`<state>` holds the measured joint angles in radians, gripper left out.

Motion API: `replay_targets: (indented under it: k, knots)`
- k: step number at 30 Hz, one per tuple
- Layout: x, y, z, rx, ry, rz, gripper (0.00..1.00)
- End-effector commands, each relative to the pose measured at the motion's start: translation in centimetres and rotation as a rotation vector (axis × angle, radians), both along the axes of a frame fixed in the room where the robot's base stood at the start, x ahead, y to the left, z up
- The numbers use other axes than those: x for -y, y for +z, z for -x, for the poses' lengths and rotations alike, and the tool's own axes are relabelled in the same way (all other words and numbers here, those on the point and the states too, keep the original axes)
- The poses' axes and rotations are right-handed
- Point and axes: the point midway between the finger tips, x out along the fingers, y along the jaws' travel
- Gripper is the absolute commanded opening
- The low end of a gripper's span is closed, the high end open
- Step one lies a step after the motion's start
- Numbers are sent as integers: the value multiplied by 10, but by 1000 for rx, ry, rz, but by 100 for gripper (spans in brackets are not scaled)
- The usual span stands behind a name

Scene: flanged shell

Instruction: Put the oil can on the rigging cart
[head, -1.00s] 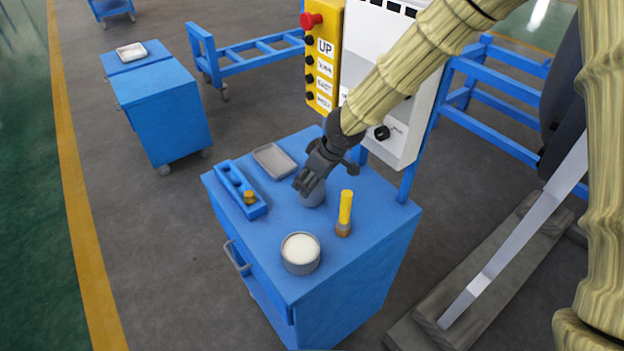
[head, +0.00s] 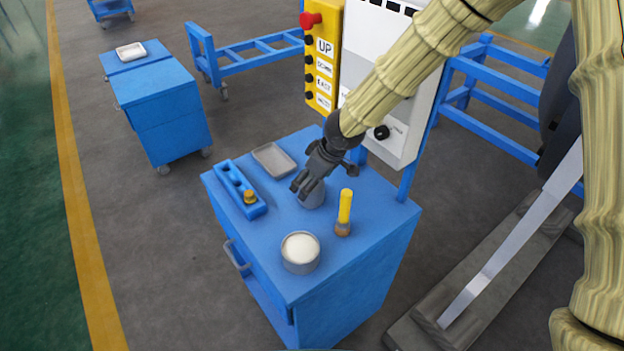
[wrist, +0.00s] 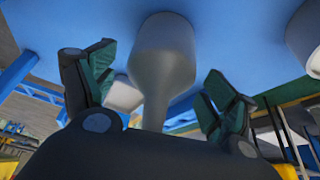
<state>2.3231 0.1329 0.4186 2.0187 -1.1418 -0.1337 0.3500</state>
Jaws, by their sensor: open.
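The oil can (head: 315,195) is a grey can standing on the near blue cabinet, partly hidden by my gripper in the head view. In the wrist view the oil can (wrist: 164,55) shows a wide body narrowing to a spout that points towards the camera. My gripper (head: 302,190) is tilted down at the can. In the wrist view its fingers (wrist: 160,95) are spread to either side of the can, with gaps between. A wheeled blue cart (head: 160,105) stands at the far left with a pale tray on top; I cannot tell for sure that it is the rigging cart.
Around the can on the cabinet (head: 250,275) are a grey tray (head: 274,159), a blue holder (head: 235,180), a yellow-handled brush (head: 345,212) and a round tin with white contents (head: 300,252). A yellow control panel (head: 322,60) stands behind. Grey floor separates cabinet and cart.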

Motion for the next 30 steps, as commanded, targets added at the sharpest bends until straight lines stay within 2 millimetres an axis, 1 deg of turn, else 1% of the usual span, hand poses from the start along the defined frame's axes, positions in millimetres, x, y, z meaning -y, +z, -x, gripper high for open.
replay_targets:
  k: [5,15,21,24,30]
  knots:
    - [6,18,4,1,-3,-3,86]
    - [23,70,18,3,-1,-3,86]
    - [31,95,26,1,-2,-3,86]
    - [34,103,28,1,0,-2,86]
    - [36,109,30,-1,0,-1,86]
